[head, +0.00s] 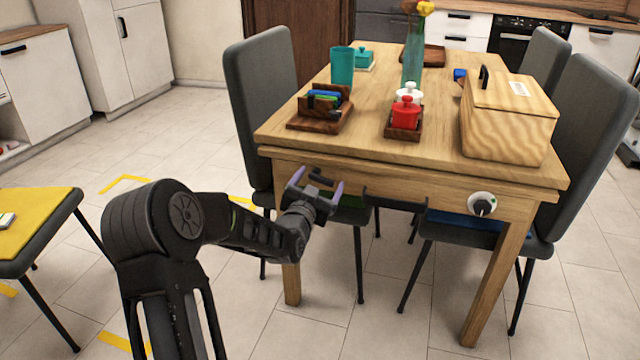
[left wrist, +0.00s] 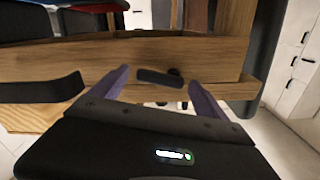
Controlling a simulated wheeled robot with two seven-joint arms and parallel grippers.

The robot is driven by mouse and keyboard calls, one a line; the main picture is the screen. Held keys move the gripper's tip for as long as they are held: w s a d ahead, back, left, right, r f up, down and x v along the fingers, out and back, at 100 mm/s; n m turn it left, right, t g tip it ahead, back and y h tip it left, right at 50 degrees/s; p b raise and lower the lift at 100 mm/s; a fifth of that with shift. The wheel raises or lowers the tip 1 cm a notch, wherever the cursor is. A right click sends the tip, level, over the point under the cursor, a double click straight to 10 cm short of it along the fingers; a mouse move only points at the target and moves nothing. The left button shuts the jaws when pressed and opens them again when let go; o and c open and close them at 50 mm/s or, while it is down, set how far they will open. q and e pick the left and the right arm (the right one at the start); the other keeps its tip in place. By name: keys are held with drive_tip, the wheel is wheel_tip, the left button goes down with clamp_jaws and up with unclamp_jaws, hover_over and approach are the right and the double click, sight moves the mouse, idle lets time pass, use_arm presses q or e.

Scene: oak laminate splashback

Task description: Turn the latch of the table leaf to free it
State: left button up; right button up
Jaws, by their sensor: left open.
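The wooden table (head: 300,172) has a thick leaf edge at its near end. On its front face, near the left corner, is a small dark bar (head: 320,178) that looks like the latch; it also shows in the left wrist view (left wrist: 160,78), lying nearly level beside a dark round piece. My left gripper (head: 315,187) is open, with its purple fingertips at either side of the bar. In the left wrist view the gripper (left wrist: 157,88) has the bar between and beyond its fingertips. I cannot tell whether they touch it. My right gripper is out of view.
A dark handle (head: 395,201) and a white dial with a black knob (head: 483,204) are on the table's front to the right. Grey chairs (head: 262,90) flank the table.

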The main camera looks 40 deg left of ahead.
use_arm(q)
drive_tip(key=shift+w, duration=0.1)
drive_tip(key=shift+c, duration=0.5)
drive_tip(key=c, duration=1.3)
drive_tip(key=shift+r+n+b, duration=0.1)
drive_tip(key=shift+n+b, duration=0.5)
drive_tip(key=shift+n, duration=0.2)
drive_tip(key=shift+r+n, duration=0.2)
drive_tip(key=shift+n, duration=0.5)
drive_tip(key=o, duration=1.4)
